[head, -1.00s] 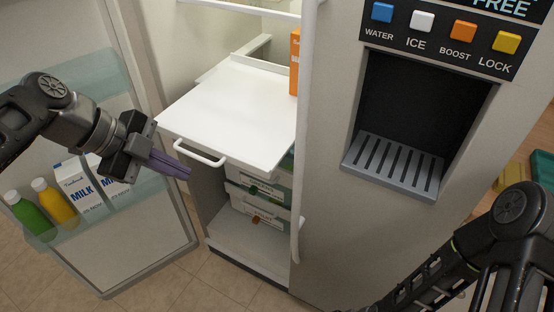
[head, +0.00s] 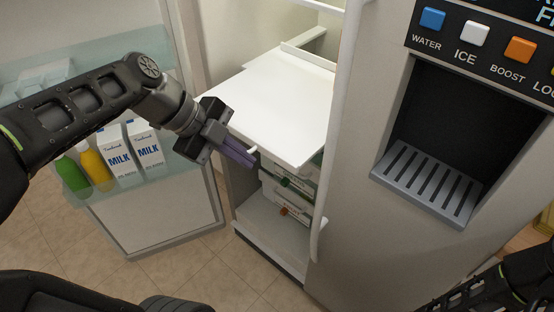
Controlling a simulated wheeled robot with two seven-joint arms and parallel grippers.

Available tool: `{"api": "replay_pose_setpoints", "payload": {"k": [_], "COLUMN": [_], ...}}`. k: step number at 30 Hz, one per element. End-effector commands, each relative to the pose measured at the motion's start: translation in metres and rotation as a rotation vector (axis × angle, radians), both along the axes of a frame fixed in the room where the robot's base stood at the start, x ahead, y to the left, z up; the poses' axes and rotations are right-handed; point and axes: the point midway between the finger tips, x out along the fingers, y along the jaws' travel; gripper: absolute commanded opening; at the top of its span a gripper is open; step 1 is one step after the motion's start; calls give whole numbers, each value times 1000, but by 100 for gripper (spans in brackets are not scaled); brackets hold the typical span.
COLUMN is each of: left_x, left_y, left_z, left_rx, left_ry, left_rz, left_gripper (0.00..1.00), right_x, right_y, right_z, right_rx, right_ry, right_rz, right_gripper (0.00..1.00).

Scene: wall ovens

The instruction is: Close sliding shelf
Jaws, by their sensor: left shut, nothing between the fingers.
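The white sliding shelf (head: 275,105) sticks out of the open fridge compartment at the centre of the head view. Its front handle (head: 252,149) is mostly hidden behind my left gripper. My left gripper (head: 250,160) is shut and empty, its purple fingers at the shelf's front edge by the handle. I cannot tell whether they touch it. My right arm (head: 500,285) shows at the lower right corner, but its gripper is out of the picture.
The open fridge door (head: 165,235) stands at left with milk cartons (head: 118,155) and bottles (head: 95,168) in its rack. Boxes (head: 290,190) sit below the shelf. The closed dispenser door (head: 360,215) borders the shelf at right.

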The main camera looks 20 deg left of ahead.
Motion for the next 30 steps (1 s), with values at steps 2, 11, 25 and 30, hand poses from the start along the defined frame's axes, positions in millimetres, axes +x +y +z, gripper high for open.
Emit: {"api": "replay_pose_setpoints", "payload": {"k": [2,11,25,30], "left_x": [4,28,62,61], "left_y": [-8,-36,-45,-45], "left_z": [-12,-54,-55,-55], "left_rx": [-2,0,1,1], "left_ry": [6,5,0,0], "left_rz": [-2,-2,1,1], "left_gripper": [0,0,0,0], "right_x": [0,0,0,0], "right_y": [0,0,0,0], "right_z": [2,11,21,21], "right_rx": [0,0,0,0], "right_ry": [0,1,1,2], "right_rz": [0,0,0,1], "right_gripper": [100,100,100,100]}}
